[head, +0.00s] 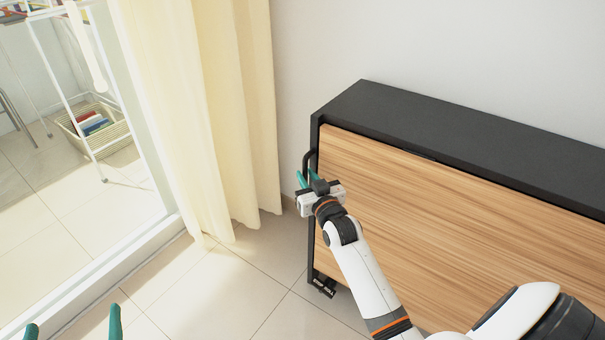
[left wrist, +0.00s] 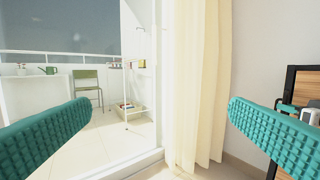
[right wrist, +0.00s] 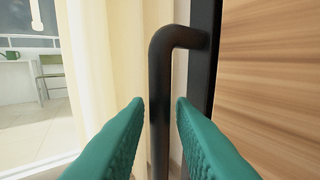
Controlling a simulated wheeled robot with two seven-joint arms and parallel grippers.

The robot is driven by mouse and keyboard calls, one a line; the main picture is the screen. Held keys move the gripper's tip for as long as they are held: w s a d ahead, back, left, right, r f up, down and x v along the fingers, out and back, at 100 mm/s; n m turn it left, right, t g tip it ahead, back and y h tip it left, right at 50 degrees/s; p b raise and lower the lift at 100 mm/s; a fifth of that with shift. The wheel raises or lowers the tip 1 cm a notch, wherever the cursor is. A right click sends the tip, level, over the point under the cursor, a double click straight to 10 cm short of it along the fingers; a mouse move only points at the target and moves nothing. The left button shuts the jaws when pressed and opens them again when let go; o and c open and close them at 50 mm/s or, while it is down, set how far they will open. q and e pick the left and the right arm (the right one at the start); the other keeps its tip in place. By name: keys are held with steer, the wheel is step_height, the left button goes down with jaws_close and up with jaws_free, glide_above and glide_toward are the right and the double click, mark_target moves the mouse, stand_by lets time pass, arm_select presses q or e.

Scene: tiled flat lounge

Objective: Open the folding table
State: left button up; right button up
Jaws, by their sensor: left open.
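The folding table (head: 450,205) is folded flat, its wood-grain panel upright under a black top, at the right of the head view. A black bar handle (right wrist: 161,110) stands out from its left edge; it also shows in the head view (head: 307,158). My right gripper (head: 308,179) is at this handle, its green fingers apart, one on each side of the bar in the right wrist view. I cannot tell whether they touch it. My left gripper (head: 73,327) is open and empty at the bottom left of the head view, away from the table.
A cream curtain (head: 205,110) hangs just left of the table. Beyond a raised door sill (head: 120,275) lies a balcony with a white rack (head: 75,90), a basket (head: 95,130) and a green chair (left wrist: 87,88). The tiled floor (head: 235,285) before the curtain is clear.

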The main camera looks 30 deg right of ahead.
arm_select(q)
steer(key=shift+s+d+r+t+h+b, duration=0.1)
steer(key=shift+s+r+t+h+b, duration=0.1)
steer(key=shift+r+t, duration=0.65)
steer(key=shift+s+d+r+t+h+b, duration=0.1)
steer(key=shift+s+r+t+h+b, duration=0.1)
steer(key=shift+r+t, duration=0.65)
arm_select(e)
steer(key=shift+w+d, duration=0.2)
steer(key=shift+w, duration=0.7)
steer(key=shift+w+d, duration=0.15)
steer(key=shift+w, duration=0.7)
arm_select(q)
steer(key=shift+r, duration=0.2)
steer(key=shift+w, duration=0.1)
arm_select(e)
jaws_close()
